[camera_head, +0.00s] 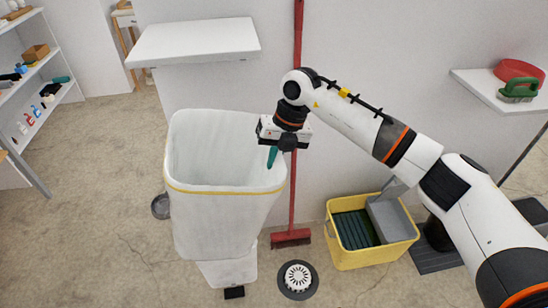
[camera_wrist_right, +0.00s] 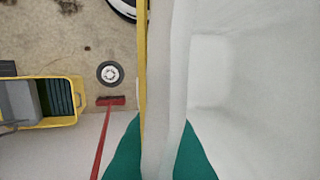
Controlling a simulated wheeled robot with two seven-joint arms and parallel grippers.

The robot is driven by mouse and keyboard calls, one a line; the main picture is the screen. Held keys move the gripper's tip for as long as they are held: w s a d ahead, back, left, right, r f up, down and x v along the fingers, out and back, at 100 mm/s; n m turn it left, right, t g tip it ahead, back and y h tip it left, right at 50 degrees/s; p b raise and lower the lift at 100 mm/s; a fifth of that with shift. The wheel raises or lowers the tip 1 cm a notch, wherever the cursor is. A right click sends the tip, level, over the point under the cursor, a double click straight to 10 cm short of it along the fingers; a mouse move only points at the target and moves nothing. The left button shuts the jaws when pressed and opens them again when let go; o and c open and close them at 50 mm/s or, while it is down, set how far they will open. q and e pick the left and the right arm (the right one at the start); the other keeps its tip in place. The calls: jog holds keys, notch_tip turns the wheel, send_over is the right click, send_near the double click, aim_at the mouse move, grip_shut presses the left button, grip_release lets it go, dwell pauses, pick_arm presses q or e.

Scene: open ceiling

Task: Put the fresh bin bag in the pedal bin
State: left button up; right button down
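The pedal bin (camera_head: 229,272) is white and stands on the floor, with a dark pedal at its foot. The white bin bag (camera_head: 215,212) sits over its top, mouth wide open, with a yellow band below the rim and its skirt hanging outside the bin. My right gripper (camera_head: 272,157) is at the right side of the rim, one teal finger showing inside the mouth. In the right wrist view the teal fingers (camera_wrist_right: 163,150) lie on either side of the bag's wall (camera_wrist_right: 160,80); the wall hides whether they pinch it. My left gripper is not in view.
A white-topped unit (camera_head: 195,40) stands behind the bin. A red broom (camera_head: 291,236) leans at the wall. Shelves (camera_head: 40,80) stand at the left; the floor between is mostly clear.

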jog(key=shift+s+d+n, duration=0.35)
jog(key=shift+d+n, duration=0.05)
jog(key=shift+n, duration=0.4)
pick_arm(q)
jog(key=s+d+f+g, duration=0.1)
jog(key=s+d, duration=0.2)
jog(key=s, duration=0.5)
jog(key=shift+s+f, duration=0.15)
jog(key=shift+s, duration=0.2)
pick_arm(e)
jog(key=s+d+n+h, duration=0.2)
jog(key=s+d+n, duration=0.3)
jog(key=n, duration=0.6)
jog(key=s+d+f+n+h, duration=0.1)
jog(key=s+d+n, duration=0.4)
jog(key=n, duration=0.6)
jog(key=s+d+f+n+h, duration=0.1)
jog(key=s+d+n+h, duration=0.2)
jog(key=s+d+n, duration=0.3)
jog(key=s+n, duration=0.3)
jog(key=n, duration=0.1)
jog(key=shift+f+n+t+h, duration=0.25)
jog(key=shift+n+t+h, duration=0.05)
jog(key=shift+n+t, duration=0.1)
jog(key=shift+d, duration=0.1)
